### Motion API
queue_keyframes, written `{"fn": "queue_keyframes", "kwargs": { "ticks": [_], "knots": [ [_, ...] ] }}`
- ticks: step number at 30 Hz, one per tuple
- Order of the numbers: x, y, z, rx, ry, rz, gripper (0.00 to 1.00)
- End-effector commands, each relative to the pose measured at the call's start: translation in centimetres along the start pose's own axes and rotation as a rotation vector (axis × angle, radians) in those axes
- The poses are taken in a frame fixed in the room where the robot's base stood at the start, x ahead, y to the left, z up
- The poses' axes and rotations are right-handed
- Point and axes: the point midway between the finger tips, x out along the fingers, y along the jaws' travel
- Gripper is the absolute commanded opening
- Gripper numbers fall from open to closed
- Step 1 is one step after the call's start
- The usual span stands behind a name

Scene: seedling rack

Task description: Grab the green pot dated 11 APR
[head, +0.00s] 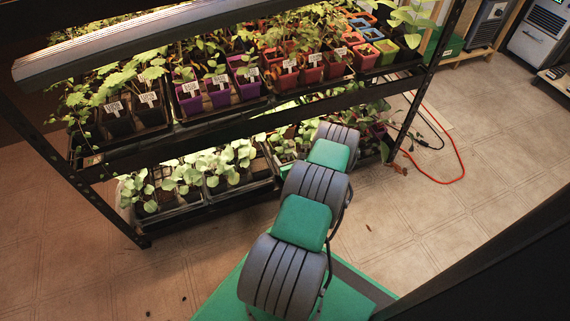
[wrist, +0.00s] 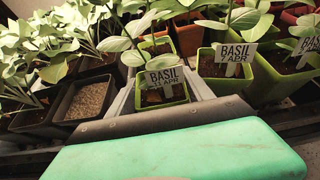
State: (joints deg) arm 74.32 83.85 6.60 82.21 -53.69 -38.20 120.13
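The green pot labelled BASIL 11 APR (wrist: 164,103) is in the middle of the wrist view, with a leafy seedling in it. My gripper (wrist: 160,88) has one grey finger on each side of this pot, close to its walls. I cannot tell whether the fingers press on it. Behind it to the right stands a green pot labelled BASIL 7 APR (wrist: 205,69). At the right edge is another green pot (wrist: 272,84) with a BASIL label, its date cut off. In the head view my arm reaches into the lower shelf and hides the gripper and these pots.
Dark pots (wrist: 84,99) stand just left of my gripper, one holding only soil. Reddish-orange pots stand behind. The rack's upper shelf edge (head: 190,134) runs above my arm, packed with seedlings. A red cable (head: 458,160) lies on the open floor at right.

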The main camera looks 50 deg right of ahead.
Motion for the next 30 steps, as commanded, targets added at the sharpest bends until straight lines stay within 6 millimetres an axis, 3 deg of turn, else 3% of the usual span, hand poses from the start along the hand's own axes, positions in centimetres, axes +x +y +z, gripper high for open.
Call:
{"fn": "queue_keyframes", "kwargs": {
  "ticks": [21, 30],
  "knots": [
    [-0.02, 0.03, -0.02, 0.0, 0.0, 0.001, 0.0],
    [-0.01, 0.01, 0.03, 0.0, -0.001, 0.001, 0.0]
  ]
}}
